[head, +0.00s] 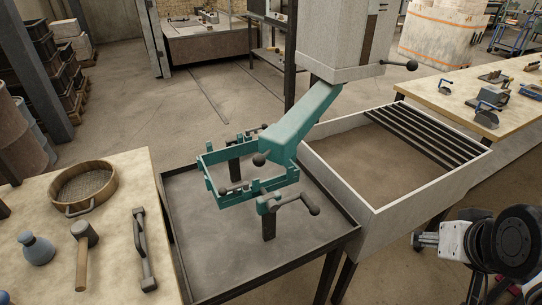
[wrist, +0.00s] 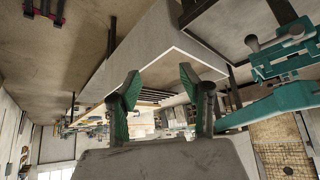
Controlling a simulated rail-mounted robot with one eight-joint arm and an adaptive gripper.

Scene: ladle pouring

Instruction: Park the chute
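The teal chute (head: 302,122) slants down from the grey hopper (head: 345,40) and ends over a teal frame (head: 222,155) with dark posts and knobs. The frame is above the dark tray (head: 190,262); whether the chute touches it I cannot tell. A dark-knobbed handle (head: 300,203) sticks out at the frame's near side. Teal parts, apparently the chute (wrist: 262,108) and frame (wrist: 290,50), show at the right of the wrist view. My gripper (wrist: 158,73) is open and empty, its green pads apart. It is clear of the chute.
A light-walled bin (head: 400,205) with dark bars stands right of the tray. The left bench holds a round sieve (head: 83,188), a mallet (head: 84,250), a blue-grey flask (head: 36,250) and a long-handled tool (head: 143,250). A right bench (head: 450,100) carries small tools.

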